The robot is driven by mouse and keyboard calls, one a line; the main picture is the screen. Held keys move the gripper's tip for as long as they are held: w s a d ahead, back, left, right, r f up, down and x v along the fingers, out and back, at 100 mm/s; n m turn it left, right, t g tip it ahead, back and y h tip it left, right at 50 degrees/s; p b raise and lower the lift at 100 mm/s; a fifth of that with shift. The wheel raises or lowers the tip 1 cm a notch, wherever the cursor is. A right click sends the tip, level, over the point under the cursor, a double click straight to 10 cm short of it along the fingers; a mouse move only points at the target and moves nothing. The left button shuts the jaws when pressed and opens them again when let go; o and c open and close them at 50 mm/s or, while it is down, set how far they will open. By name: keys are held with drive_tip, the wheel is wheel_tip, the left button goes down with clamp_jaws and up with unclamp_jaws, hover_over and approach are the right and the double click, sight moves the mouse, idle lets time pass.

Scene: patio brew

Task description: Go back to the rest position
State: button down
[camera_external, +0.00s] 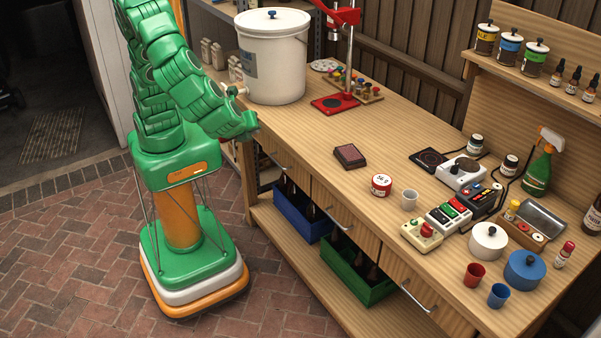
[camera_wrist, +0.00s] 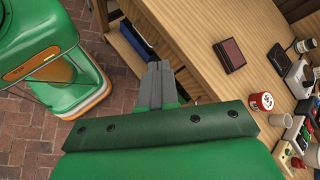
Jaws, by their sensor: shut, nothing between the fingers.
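My gripper (camera_wrist: 158,86) shows in the wrist view with its two grey fingers pressed together and nothing between them. In the external view the end of my green arm (camera_external: 240,128) hangs near the left front edge of the wooden workbench (camera_external: 330,125), beside the white bucket. The fingers themselves are hard to make out there. In the wrist view the gripper is over the bench's front side, with the brick floor to its left.
A white bucket (camera_external: 272,60) and a red bottle capper (camera_external: 337,100) stand at the bench's far left. A dark red block (camera_external: 350,156) and a round tin (camera_external: 381,185) lie mid-bench. Cups, pots and switch boxes crowd the right. Blue (camera_external: 298,215) and green (camera_external: 352,270) crates sit below.

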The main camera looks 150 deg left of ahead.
drive_tip(key=s+d+r+n+t+h, duration=0.2)
drive_tip(key=s+d+h, duration=0.2)
drive_tip(key=s+d, duration=0.5)
drive_tip(key=s+d+r+n+t+h, duration=0.2)
drive_tip(key=s+d+h, duration=0.2)
drive_tip(key=s+d, duration=0.6)
drive_tip(key=shift+s+n, duration=0.3)
drive_tip(key=shift+s, duration=0.6)
